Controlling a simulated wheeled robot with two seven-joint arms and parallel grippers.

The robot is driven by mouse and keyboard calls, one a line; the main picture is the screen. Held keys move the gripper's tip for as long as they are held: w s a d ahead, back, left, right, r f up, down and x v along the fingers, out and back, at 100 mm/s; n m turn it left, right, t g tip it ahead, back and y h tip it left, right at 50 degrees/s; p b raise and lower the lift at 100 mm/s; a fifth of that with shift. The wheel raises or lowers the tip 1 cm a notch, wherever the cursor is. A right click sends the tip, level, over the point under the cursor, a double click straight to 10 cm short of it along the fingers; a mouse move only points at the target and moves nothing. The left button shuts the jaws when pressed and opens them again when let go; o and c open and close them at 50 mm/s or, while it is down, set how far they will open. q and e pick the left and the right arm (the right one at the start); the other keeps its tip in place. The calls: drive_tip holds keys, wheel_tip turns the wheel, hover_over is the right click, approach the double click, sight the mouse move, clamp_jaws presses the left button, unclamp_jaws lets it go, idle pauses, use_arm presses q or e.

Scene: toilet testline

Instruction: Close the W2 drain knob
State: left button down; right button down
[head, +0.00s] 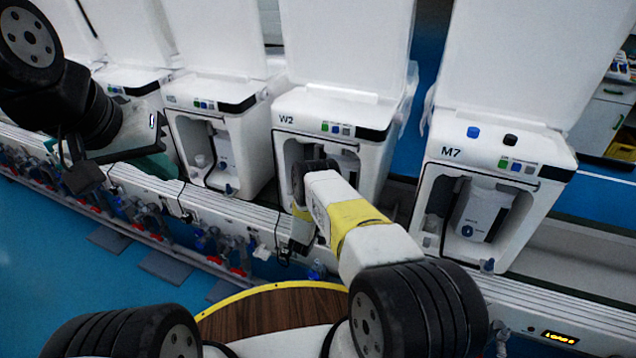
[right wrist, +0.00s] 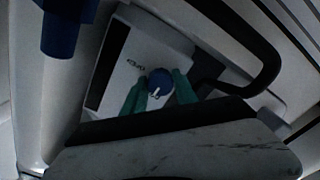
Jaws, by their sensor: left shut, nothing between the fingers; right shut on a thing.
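The W2 unit (head: 352,136) is the white machine with its lid raised, in the middle of the head view. My right arm reaches in front of its open bay, and its gripper is hidden there. In the right wrist view my right gripper (right wrist: 160,91) has its green fingers shut on a blue round knob (right wrist: 159,80) with a white mark. The knob sits by a white panel with small dark lettering that I cannot read. My left gripper (head: 154,164) is shut and empty at the left of the head view, in front of the machines.
The M7 unit (head: 497,162) stands to the right of W2, and another white unit (head: 222,125) to its left. A pale rail with several red and blue valves (head: 237,270) runs along the front. In the wrist view, a dark curved tube (right wrist: 262,80) and dark edge lie close to the fingers.

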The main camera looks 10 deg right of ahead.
drive_tip(key=shift+n, duration=0.3)
drive_tip(key=c, duration=1)
unclamp_jaws()
drive_tip(key=shift+o, duration=0.2)
drive_tip(key=v, duration=0.8)
drive_tip(key=shift+w, duration=0.1)
